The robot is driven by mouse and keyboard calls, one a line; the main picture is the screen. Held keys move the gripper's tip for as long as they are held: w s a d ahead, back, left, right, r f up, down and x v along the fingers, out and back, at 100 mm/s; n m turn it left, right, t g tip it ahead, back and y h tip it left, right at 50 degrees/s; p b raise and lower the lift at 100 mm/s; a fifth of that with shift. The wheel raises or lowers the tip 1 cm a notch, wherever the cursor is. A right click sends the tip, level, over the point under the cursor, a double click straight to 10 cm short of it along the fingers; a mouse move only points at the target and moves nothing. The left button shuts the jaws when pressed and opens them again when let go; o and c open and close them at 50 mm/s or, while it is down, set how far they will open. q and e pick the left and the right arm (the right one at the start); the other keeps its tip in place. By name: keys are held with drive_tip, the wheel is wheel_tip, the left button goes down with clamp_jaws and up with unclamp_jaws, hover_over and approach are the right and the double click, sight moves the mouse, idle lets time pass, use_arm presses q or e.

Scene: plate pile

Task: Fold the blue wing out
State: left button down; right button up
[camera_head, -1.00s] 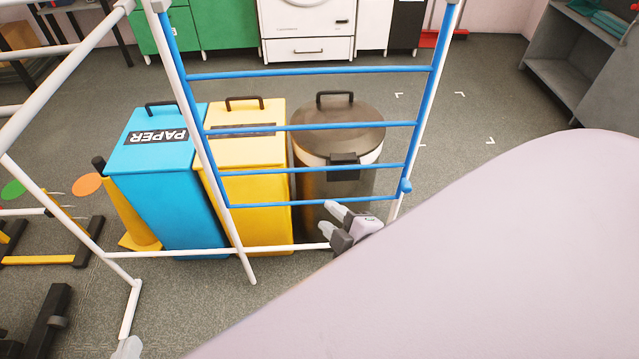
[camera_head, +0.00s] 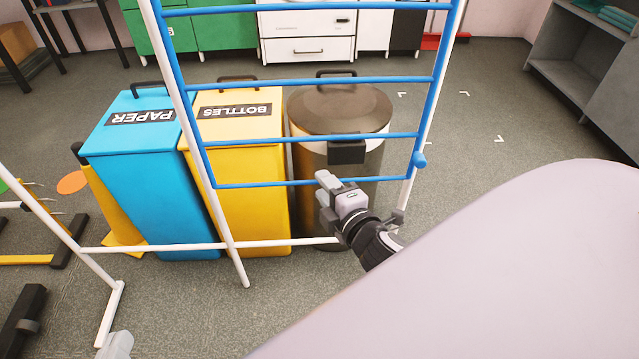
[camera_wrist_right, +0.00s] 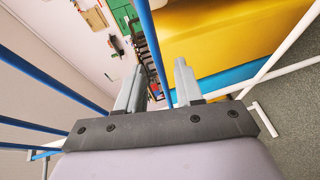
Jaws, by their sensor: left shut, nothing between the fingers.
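The blue wing (camera_head: 300,137) is a frame of several blue rungs on a white-tubed rack (camera_head: 233,262). It stands along the rack's near white uprights, its lowest rung low down. My right gripper (camera_head: 323,188) is at this lowest rung, right of its middle. In the right wrist view, its two fingers (camera_wrist_right: 158,88) are apart, with a blue bar (camera_wrist_right: 155,50) running between them; I cannot tell whether they touch it. My left gripper (camera_head: 115,345) shows only as a small grey tip at the bottom left, shut and empty, away from the wing.
Behind the rack stand a blue paper bin (camera_head: 150,190), a yellow bottles bin (camera_head: 258,180) and a round metal bin (camera_head: 345,105). A grey shelf (camera_head: 580,75) is at the right. The floor between the round bin and the shelf is clear.

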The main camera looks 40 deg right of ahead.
drive_tip(key=shift+b+x, duration=0.35)
drive_tip(key=shift+x, duration=1.2)
clamp_jaws()
